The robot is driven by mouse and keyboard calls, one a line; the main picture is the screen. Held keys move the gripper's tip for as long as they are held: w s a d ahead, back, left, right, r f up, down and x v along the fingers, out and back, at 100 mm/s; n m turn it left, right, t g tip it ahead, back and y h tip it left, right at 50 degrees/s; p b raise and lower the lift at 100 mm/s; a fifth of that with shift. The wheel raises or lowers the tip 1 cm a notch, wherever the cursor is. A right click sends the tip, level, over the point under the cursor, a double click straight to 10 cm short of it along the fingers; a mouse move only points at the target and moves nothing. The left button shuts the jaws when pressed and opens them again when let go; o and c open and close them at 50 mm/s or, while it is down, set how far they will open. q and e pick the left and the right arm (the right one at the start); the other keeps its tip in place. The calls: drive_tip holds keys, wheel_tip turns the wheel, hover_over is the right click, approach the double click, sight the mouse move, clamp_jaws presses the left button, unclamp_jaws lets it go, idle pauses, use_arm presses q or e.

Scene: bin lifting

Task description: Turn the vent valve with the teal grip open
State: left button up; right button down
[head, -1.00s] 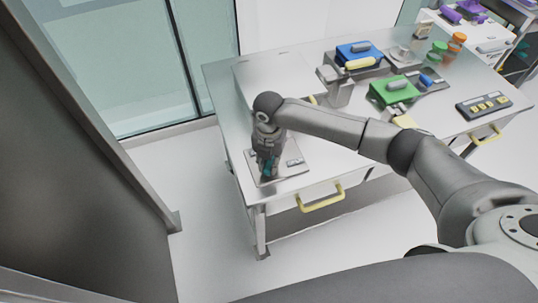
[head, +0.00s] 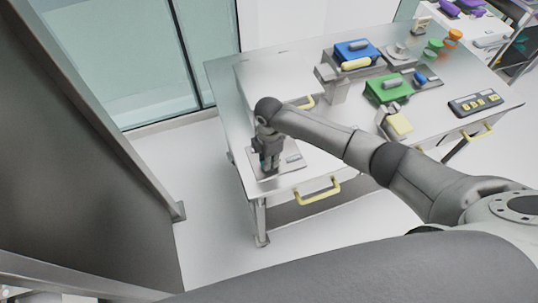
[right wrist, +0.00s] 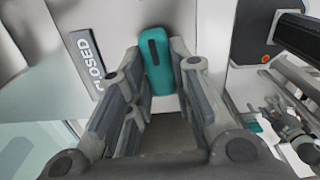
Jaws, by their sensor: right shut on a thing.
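The teal grip (right wrist: 158,55) of the vent valve stands between the two fingers of my right gripper (right wrist: 160,76) in the right wrist view. The gripper is shut on it. A dark label (right wrist: 87,62) with partly visible lettering, seemingly "CLOSED", lies left of the grip on the light plate. In the head view my right gripper (head: 268,168) points down at the valve plate (head: 291,159) on the near left corner of the table. There the gripper hides nearly all of the teal grip. My left gripper is not in view.
The metal table (head: 225,95) also carries a blue block (head: 352,51), a green block (head: 383,93) and a dark button panel (head: 462,107). Yellow drawer handles (head: 318,197) stick out at its front. A dark panel (head: 85,165) stands at left, with open floor between.

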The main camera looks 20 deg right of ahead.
drive_tip(key=shift+w+m, duration=0.1)
drive_tip(key=shift+m, duration=0.5)
drive_tip(key=c, duration=1.3)
unclamp_jaws()
wheel_tip(320, 180, up, 12)
